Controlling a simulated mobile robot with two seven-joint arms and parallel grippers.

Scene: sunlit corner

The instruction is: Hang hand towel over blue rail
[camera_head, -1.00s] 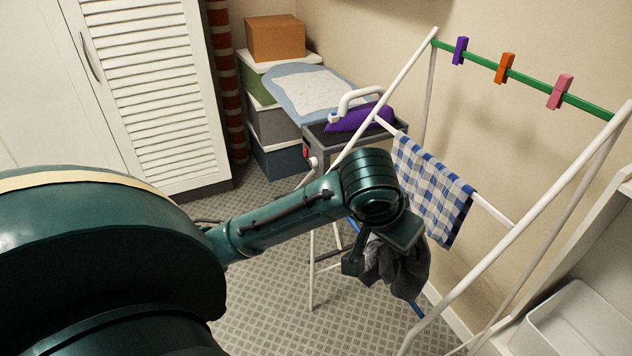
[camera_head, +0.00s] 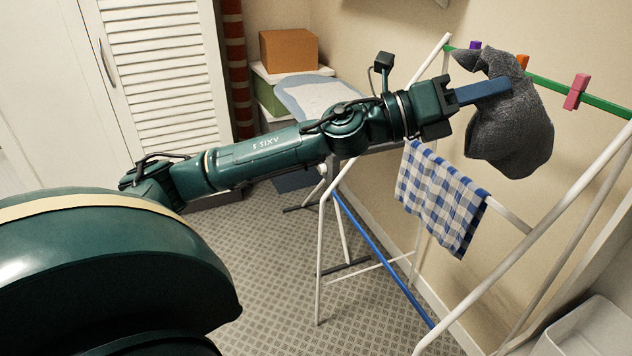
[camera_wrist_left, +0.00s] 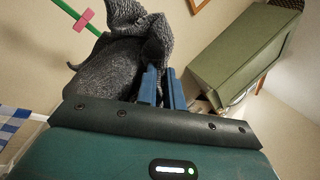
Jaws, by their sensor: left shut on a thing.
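The dark grey hand towel (camera_head: 515,125) hangs bunched from my left gripper (camera_head: 490,90), whose blue fingers are shut on it. In the head view it is at about the height of the green top rail (camera_head: 550,85) of the drying rack and overlaps part of it; I cannot tell whether they touch. The left wrist view shows the towel (camera_wrist_left: 105,70) draped around the blue fingers (camera_wrist_left: 162,88). The blue rail (camera_head: 375,245) runs low on the rack, bare where it shows, well below the gripper. My right gripper is not in view.
A blue-checked cloth (camera_head: 440,200) hangs on the rack's white middle rail. Purple, orange and pink pegs (camera_head: 576,92) sit on the green rail. Stacked boxes (camera_head: 289,50) and an ironing board (camera_head: 315,97) stand behind my arm. A white tub (camera_head: 590,335) is at lower right.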

